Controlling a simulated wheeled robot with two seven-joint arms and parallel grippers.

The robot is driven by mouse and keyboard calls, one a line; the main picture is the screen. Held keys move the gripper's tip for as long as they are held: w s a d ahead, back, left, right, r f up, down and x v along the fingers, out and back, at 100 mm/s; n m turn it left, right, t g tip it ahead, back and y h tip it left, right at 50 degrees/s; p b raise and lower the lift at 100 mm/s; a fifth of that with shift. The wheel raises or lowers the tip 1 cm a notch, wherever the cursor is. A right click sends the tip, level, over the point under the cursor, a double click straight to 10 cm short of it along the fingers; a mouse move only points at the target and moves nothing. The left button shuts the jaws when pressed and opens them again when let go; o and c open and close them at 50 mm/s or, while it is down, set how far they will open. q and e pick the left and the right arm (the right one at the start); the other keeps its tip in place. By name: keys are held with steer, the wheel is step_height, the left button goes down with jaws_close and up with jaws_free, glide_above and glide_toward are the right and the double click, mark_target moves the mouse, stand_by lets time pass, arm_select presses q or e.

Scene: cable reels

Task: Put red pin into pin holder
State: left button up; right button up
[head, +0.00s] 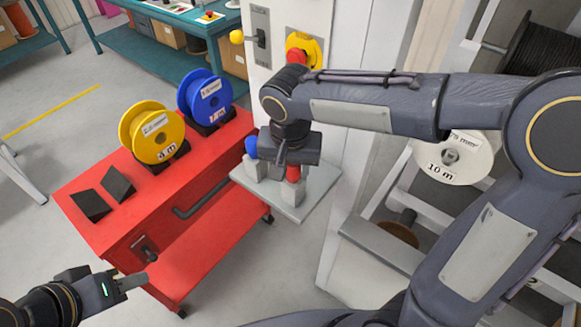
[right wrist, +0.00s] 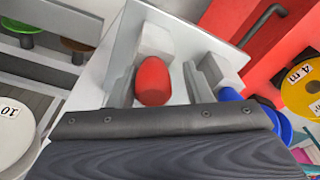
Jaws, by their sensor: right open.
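The red pin (head: 293,172) stands at a grey holder block (head: 291,192) on the small grey shelf; in the right wrist view the red pin (right wrist: 152,82) shows its rounded end. My right gripper (head: 287,166) is open just above the shelf. Its fingers (right wrist: 160,88) are on either side of the red pin with a visible gap. The head view partly hides the pin behind the gripper, so its exact seating cannot be told. My left gripper (head: 132,282) hangs at the lower left, away from the pin, holding nothing visible.
A blue pin (head: 251,147) stands in the neighbouring grey holder (head: 254,169), close to my right gripper. The red cart (head: 95,222) carries yellow (head: 152,132) and blue (head: 205,97) reels. A rack with a white reel (head: 455,158) is at right.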

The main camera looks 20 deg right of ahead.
steer(key=shift+s+d+f+g, duration=0.3)
steer(key=shift+d+f, duration=0.1)
steer(key=shift+f, duration=0.1)
steer(key=shift+r, duration=0.25)
steer(key=r, duration=0.5)
steer(key=a+r, duration=0.1)
steer(key=r, duration=0.2)
steer(key=shift+s+r, duration=0.1)
steer(key=shift+s, duration=0.15)
steer(key=shift+d, duration=0.1)
steer(key=s+d+f+n+t+y, duration=0.1)
steer(key=s+d+f+t+y, duration=0.1)
steer(key=s+d, duration=0.3)
steer(key=s+d+f+n+t+y, duration=0.1)
steer(key=s+d+f, duration=0.4)
steer(key=s, duration=0.5)
steer(key=shift+s+f+n+t+y, duration=0.3)
steer(key=shift+t+y, duration=0.3)
steer(key=shift+t, duration=0.2)
